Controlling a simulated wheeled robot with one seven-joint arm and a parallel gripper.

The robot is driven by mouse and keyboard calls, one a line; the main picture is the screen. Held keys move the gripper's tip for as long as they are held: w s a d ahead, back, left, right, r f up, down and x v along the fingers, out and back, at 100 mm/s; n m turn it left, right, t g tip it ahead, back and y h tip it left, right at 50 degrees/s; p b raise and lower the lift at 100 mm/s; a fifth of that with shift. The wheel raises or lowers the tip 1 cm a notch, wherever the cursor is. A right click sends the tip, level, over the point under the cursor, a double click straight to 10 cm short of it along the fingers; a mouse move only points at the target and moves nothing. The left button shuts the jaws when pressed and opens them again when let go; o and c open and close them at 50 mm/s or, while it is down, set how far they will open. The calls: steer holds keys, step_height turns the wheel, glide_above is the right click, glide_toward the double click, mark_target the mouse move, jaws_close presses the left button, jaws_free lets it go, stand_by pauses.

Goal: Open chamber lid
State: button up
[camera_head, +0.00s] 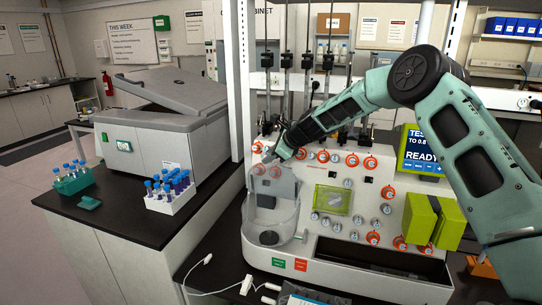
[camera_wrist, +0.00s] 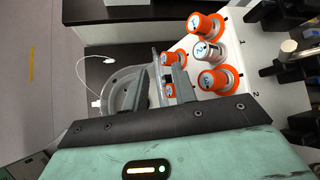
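The cell processor (camera_head: 340,245) is a white machine with a clear round chamber (camera_head: 270,222) at its front left. A grey, see-through upright panel, which looks like the chamber lid (camera_head: 284,188), stands above the chamber's back. My gripper (camera_head: 270,156) is at the top of this panel, in front of the upper left knobs. In the wrist view my gripper (camera_wrist: 160,85) has its two fingers apart. A thin translucent edge of the lid (camera_wrist: 155,62) shows between or just beyond them; I cannot tell whether they touch it. The curved chamber wall (camera_wrist: 118,88) lies left of the fingers.
Orange-ringed knobs (camera_wrist: 207,27) stick out close to the right finger. Yellow-green blocks (camera_head: 420,218) stand on the machine's right. A grey centrifuge (camera_head: 150,145) with a raised lid and racks of blue-capped tubes (camera_head: 168,200) are on the left bench. A white cable (camera_head: 195,277) lies in front.

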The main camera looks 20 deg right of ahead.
steer(key=shift+d, duration=0.1)
steer(key=shift+s+d+r, duration=0.2)
steer(key=b+v, duration=0.6)
steer(key=v, duration=1)
steer(key=shift+s+r, duration=0.25)
steer(key=shift+r, duration=0.05)
